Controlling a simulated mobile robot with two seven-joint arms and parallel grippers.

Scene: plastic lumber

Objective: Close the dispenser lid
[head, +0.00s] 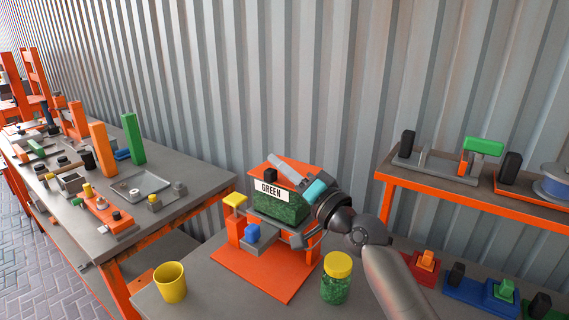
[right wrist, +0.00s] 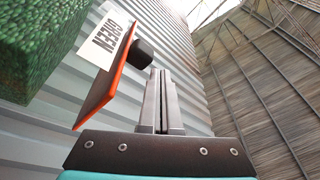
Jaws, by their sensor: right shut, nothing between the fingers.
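The dispenser's hopper (head: 285,211) holds green granules and has a white GREEN label (head: 271,190) on its front. It also shows at the left of the right wrist view (right wrist: 42,40). In the right wrist view the lid (right wrist: 104,95) and knob (right wrist: 142,50) are left of the fingers. My right gripper (head: 273,158) is shut and empty, above the lid beside the knob; its fingers (right wrist: 158,72) seem apart from both. My left gripper is not in view.
The dispenser stands on an orange base (head: 260,272), with a yellow cup (head: 170,283) to its left and a yellow-lidded jar (head: 336,278) in front right. A crowded workbench (head: 180,205) is at left. An orange shelf (head: 440,190) stands at right, a corrugated wall behind.

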